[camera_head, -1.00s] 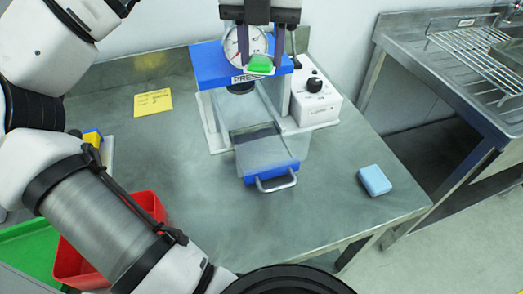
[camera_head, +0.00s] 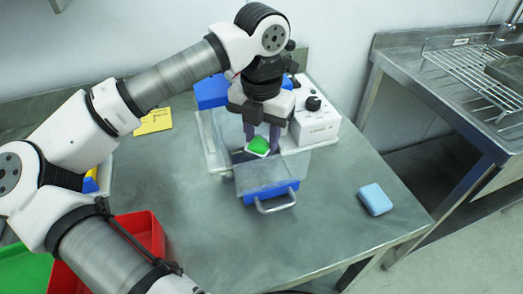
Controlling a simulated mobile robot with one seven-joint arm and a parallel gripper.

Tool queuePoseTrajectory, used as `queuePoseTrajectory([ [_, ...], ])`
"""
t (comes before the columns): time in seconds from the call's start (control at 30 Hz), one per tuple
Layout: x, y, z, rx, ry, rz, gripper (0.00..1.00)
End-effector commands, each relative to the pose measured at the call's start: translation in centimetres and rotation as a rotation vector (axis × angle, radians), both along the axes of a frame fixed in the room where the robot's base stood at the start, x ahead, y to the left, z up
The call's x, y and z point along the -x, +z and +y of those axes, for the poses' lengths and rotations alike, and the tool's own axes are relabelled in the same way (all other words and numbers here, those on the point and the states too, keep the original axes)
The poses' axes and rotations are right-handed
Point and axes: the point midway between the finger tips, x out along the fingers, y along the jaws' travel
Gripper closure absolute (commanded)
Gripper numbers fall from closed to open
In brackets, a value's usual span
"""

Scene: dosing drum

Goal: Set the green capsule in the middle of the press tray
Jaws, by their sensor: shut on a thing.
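The green capsule (camera_head: 258,144) is held between the fingertips of my gripper (camera_head: 261,146), which points down and is shut on it. The press tray (camera_head: 262,177) is a grey plate pulled out toward the front of the press, with a blue front edge and a metal handle. The capsule appears over the back part of the tray; the height between them is hard to judge. The press (camera_head: 211,92) stands behind, its blue top mostly hidden by my arm and wrist. Its gauge is hidden too.
A white control box (camera_head: 315,125) with a black knob stands right of the press. A light blue block (camera_head: 375,199) lies at the table's right. A yellow note (camera_head: 153,121) lies at the left, and a red bin (camera_head: 140,236) stands at the front left. The table's front middle is clear.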

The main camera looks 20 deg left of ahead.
Motion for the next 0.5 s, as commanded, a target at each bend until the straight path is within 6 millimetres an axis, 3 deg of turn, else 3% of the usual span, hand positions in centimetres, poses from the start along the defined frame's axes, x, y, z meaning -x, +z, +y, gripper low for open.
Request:
queuePoseTrajectory([
  [0.5, 0.0, -5.5, 0.0, 0.000, 0.000, 0.000, 0.84],
])
